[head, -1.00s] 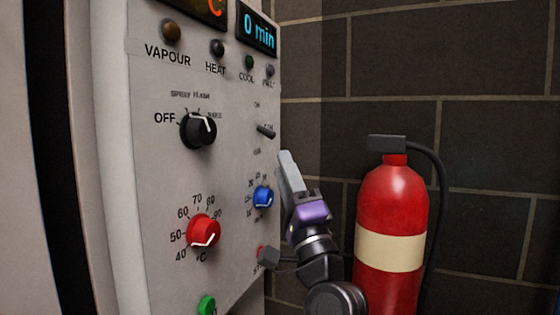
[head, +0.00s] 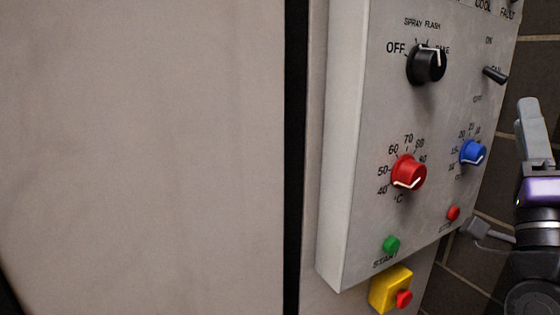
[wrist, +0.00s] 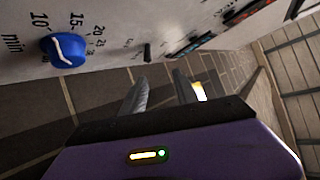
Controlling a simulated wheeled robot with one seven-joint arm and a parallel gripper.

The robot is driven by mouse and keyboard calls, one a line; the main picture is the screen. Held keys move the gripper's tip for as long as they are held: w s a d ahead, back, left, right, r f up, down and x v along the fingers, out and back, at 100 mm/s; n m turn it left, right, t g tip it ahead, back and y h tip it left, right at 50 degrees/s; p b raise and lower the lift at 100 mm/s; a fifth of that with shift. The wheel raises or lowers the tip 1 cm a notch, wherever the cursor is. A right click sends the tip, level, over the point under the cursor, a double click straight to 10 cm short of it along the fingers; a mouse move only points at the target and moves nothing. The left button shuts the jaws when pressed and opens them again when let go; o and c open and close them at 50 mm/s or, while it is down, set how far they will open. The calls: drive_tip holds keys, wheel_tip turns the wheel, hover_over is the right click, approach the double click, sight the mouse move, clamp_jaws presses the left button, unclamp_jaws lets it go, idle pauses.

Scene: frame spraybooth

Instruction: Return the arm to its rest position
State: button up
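My gripper (head: 530,125) is at the right edge of the head view, upright, to the right of the control panel (head: 350,130) and apart from it. In the wrist view my gripper (wrist: 160,88) shows two grey fingers spread apart with nothing between them. Its body is purple with a small lit indicator. The blue minute knob (head: 473,153) is to the left of the gripper; it also shows at upper left in the wrist view (wrist: 63,50).
The panel carries a black mode knob (head: 426,64), a red temperature knob (head: 408,173), a toggle (head: 495,75), a green start button (head: 391,244) and a red button (head: 453,213). A yellow box with a red button (head: 390,290) is below. A tiled wall (head: 480,275) stands behind.

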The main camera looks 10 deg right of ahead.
drive_tip(key=s+a+f+n+y, duration=0.2)
drive_tip(key=a+f+n+y, duration=0.25)
drive_tip(key=f+n, duration=0.35)
drive_tip(key=s+a+f+n+y, duration=0.25)
drive_tip(key=a+f+n, duration=0.25)
drive_tip(key=f, duration=0.5)
drive_tip(key=s+a+f+n+g+y, duration=0.2)
drive_tip(key=s+a+f+g, duration=0.15)
drive_tip(key=s+f, duration=0.5)
drive_tip(key=s+a+f+n+g+y, duration=0.2)
drive_tip(key=s+a+f+g, duration=0.15)
drive_tip(key=s+f, duration=0.55)
drive_tip(key=s+a+f+n+g+y, duration=0.1)
drive_tip(key=s+a+f+n+g, duration=0.1)
drive_tip(key=s+a+f, duration=0.5)
drive_tip(key=s+d+r+p, duration=0.1)
drive_tip(key=r+p, duration=0.5)
drive_tip(key=s+d+r+p, duration=0.1)
drive_tip(key=s+r+p, duration=0.1)
drive_tip(key=r+p, duration=0.4)
drive_tip(key=shift+d+r+p, duration=0.25)
drive_tip(key=shift+r+p, duration=0.05)
drive_tip(key=shift+p, duration=0.5)
